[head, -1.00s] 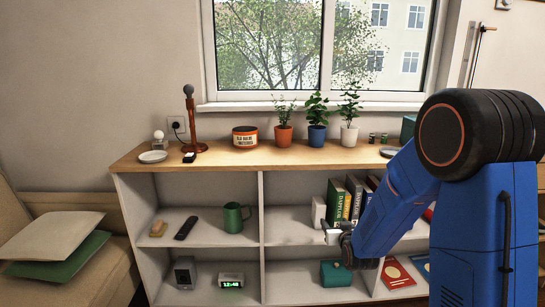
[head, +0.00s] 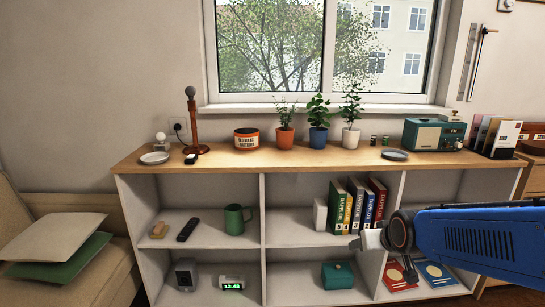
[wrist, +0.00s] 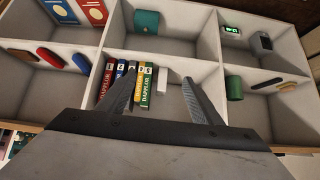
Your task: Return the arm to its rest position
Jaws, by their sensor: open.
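My gripper (wrist: 162,74) is open and empty in the wrist view, its two dark fingers spread apart. Between and beyond the fingertips are upright books (wrist: 146,84) and a white block (wrist: 162,80) on the shelf. In the head view my blue arm (head: 480,240) reaches in from the right, roughly level, with its wrist end in front of the shelf unit (head: 262,215), just below the books (head: 357,205). The fingers are hard to make out there. I cannot tell how far they are from the shelf.
A green mug (head: 234,219), remote (head: 187,230), digital clock (head: 231,283) and teal box (head: 337,275) sit in the compartments. Potted plants (head: 318,134), a tin (head: 246,138), a lamp-like stand (head: 194,125) and a radio (head: 432,134) stand on top. A sofa (head: 62,280) is at left.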

